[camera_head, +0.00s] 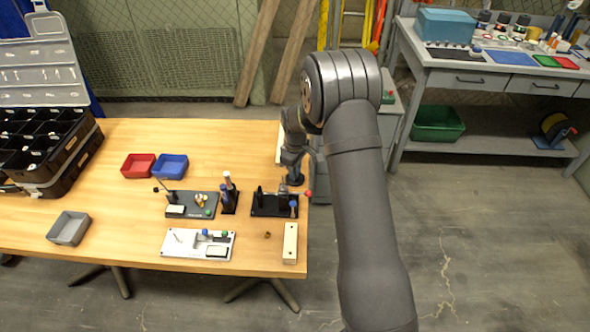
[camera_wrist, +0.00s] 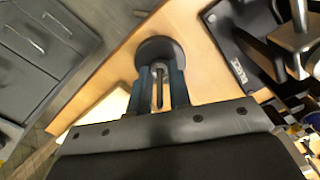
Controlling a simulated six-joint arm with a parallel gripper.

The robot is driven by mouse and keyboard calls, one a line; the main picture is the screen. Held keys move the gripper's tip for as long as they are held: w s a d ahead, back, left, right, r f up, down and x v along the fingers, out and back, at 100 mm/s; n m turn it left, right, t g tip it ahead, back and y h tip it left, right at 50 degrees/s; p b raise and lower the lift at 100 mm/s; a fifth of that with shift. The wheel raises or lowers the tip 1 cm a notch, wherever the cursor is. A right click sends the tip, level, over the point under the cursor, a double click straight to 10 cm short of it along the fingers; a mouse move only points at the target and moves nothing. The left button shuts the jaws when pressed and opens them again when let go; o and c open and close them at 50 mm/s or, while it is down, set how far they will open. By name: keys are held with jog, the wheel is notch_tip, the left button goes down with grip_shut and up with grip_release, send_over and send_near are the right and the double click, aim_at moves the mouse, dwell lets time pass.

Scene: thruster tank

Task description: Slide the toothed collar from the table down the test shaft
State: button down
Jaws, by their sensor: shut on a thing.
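My gripper (camera_wrist: 160,78) points down at the right edge of the table, where the head view shows it beside my dark arm. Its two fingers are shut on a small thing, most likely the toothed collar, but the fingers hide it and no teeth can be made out. The test shaft (camera_wrist: 159,92) shows as a thin dark pin between the fingers in the wrist view. Its round dark base (camera_wrist: 152,48) lies just beyond the fingertips, and it also shows in the head view (camera_head: 295,180). Whether the collar is around the shaft cannot be told.
A black fixture (camera_head: 268,208) stands close beside the gripper. A small brown piece (camera_head: 267,235) and a cream block (camera_head: 290,243) lie nearer the front. A white panel (camera_head: 180,252), a grey tray (camera_head: 69,229) and red (camera_head: 138,165) and blue (camera_head: 171,166) bins are farther left.

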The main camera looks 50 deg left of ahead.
jog(key=shift+f, duration=0.1)
jog(key=c, duration=1.3)
grip_release()
jog(key=shift+o, duration=0.2)
notch_tip(320, 180, up, 21)
jog(key=shift+r, duration=0.2)
jog(key=shift+f, duration=0.15)
notch_tip(320, 180, down, 16)
jog(key=shift+r, duration=0.1)
dwell(0.3)
